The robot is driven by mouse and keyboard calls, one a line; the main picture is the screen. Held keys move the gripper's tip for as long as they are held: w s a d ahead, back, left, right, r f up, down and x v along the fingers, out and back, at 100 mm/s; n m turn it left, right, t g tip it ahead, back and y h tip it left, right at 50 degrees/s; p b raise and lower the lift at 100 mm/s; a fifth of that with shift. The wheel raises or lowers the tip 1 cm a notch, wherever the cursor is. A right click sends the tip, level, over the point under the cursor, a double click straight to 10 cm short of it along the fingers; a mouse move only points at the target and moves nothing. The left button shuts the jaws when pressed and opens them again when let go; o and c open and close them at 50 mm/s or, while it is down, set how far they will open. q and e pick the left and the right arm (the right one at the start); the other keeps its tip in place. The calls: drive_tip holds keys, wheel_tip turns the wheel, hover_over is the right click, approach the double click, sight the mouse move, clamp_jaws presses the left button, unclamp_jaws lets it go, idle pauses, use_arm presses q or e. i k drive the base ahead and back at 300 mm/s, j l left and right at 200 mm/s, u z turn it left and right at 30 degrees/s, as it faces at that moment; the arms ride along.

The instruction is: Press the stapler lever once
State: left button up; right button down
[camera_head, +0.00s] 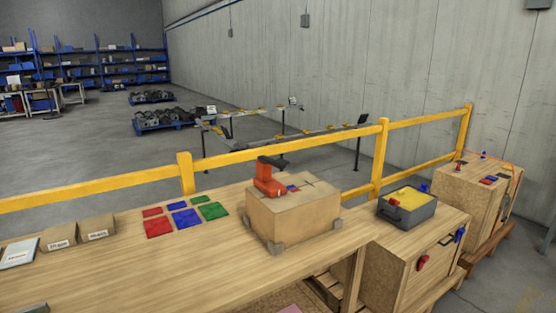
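A red tool with a dark top part (268,178), which looks like the stapler, stands upright on top of a cardboard box (295,220). The box sits on the wooden table (200,270) near its right end. The dark part at the tool's top looks like its lever; its exact position is too small to tell. Neither of my grippers is in view, and nothing touches the tool.
Red, blue and green squares (186,216) lie left of the box, with small labelled boxes (97,228) further left. A yellow railing (282,152) runs behind the table. A grey bin (408,212) stands on a wooden crate at right. The table front is mostly clear.

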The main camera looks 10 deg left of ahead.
sight(280, 163)
drive_tip(key=i+l, duration=0.1)
drive_tip(key=i, duration=0.4)
drive_tip(key=i+l, duration=0.15)
drive_tip(key=i, duration=0.3)
drive_tip(key=i+l, duration=0.1)
drive_tip(key=i, duration=0.4)
drive_tip(key=u, duration=1.45)
